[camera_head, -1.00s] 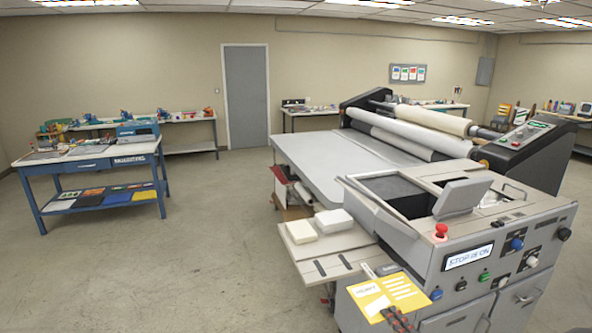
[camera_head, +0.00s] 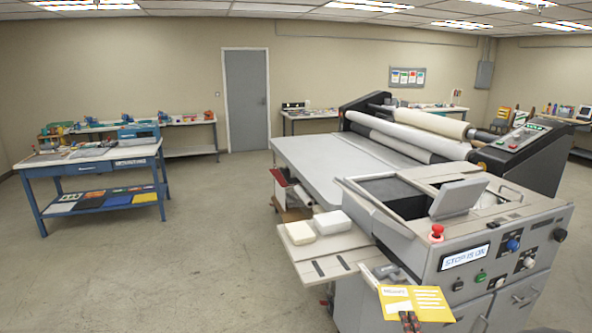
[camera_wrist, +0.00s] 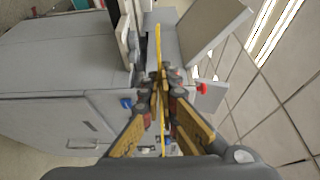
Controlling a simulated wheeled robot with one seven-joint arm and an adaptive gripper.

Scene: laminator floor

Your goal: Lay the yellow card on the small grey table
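The yellow card (camera_head: 428,302), with white printed patches, is held in front of the grey machine at the bottom of the head view. In the wrist view the card (camera_wrist: 158,45) shows edge-on as a thin upright yellow strip. My gripper (camera_wrist: 160,78) is shut on the card's near edge; its fingertips (camera_head: 410,320) also show at the bottom of the head view. A small light-grey table surface (camera_head: 318,268) with dark slots adjoins the machine, left of the card. I cannot tell the height between card and table.
A cream block (camera_head: 300,233) and a white block (camera_head: 333,222) sit on the small table's far part. A dark grey object (camera_head: 388,273) is near its right end. The machine (camera_head: 470,240) has a red button (camera_head: 437,232) and a raised lid. Open floor lies left.

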